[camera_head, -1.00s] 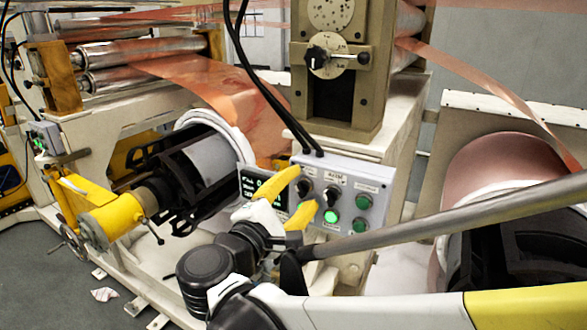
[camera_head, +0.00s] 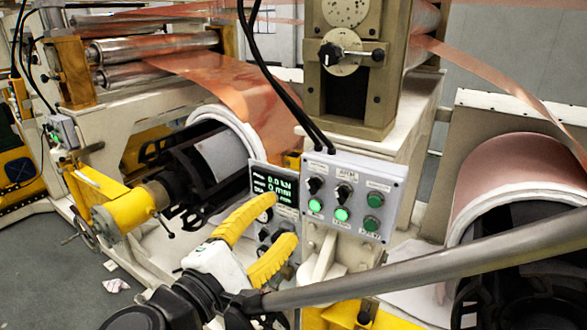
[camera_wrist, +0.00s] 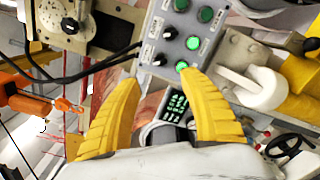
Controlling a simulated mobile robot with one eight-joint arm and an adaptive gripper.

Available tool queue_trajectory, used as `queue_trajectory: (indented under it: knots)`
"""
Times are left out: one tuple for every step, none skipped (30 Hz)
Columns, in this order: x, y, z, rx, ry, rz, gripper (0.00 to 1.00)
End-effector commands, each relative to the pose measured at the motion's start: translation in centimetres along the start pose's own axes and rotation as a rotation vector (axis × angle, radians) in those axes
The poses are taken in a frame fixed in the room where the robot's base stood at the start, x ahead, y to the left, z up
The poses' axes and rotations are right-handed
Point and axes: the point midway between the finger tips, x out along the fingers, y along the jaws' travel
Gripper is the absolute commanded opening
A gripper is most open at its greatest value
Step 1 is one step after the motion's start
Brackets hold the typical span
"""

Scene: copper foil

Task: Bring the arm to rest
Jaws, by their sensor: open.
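My gripper (camera_head: 262,238) has two yellow fingers on a white and black wrist. In the head view it is in front of the lower part of the machine, below and left of the grey control box (camera_head: 350,192). In the wrist view my gripper (camera_wrist: 165,108) has its fingers spread, with nothing between them. The control box (camera_wrist: 178,40) and the dark display with green digits (camera_wrist: 175,105) lie beyond the fingertips. My fingers look apart from both. The display (camera_head: 274,186) also shows in the head view, with its lower part hidden behind my gripper.
A copper foil roll (camera_head: 500,172) stands at the right, and a sheet of copper foil (camera_head: 225,85) runs from rollers at the left. A yellow spindle arm (camera_head: 125,212) juts out at the left. Black cables hang over the control box. Open grey floor (camera_head: 50,280) lies at the lower left.

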Motion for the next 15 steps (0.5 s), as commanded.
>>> queue_trajectory:
  knots:
    - [0.0, 0.0, 0.0, 0.0, 0.0, 0.0, 0.5]
    - [0.0, 0.0, 0.0, 0.0, 0.0, 0.0, 0.5]
    - [0.1, -0.1, 0.0, 0.001, 0.0, -0.003, 0.5]
    - [0.3, -0.3, 0.1, 0.003, 0.001, -0.01, 0.5]
    - [0.7, -0.7, 0.1, 0.006, 0.003, -0.022, 0.5]
    - [1.4, -1.5, 0.2, 0.014, 0.007, -0.046, 0.5]
    - [2.2, -2.4, 0.4, 0.023, 0.013, -0.074, 0.5]
    - [3.0, -3.6, 0.6, 0.035, 0.021, -0.109, 0.5]
    - [4.4, -5.6, 0.9, 0.061, 0.032, -0.168, 0.5]
    - [5.5, -7.4, 1.3, 0.087, 0.04, -0.222, 0.5]
    - [6.6, -9.5, 1.7, 0.121, 0.051, -0.283, 0.5]
    - [7.9, -12.6, 2.3, 0.179, 0.063, -0.373, 0.5]
    - [8.7, -15.0, 2.8, 0.233, 0.071, -0.444, 0.5]
    - [9.2, -17.4, 3.3, 0.291, 0.078, -0.513, 0.5]
    - [9.6, -20.3, 3.8, 0.378, 0.084, -0.603, 0.5]
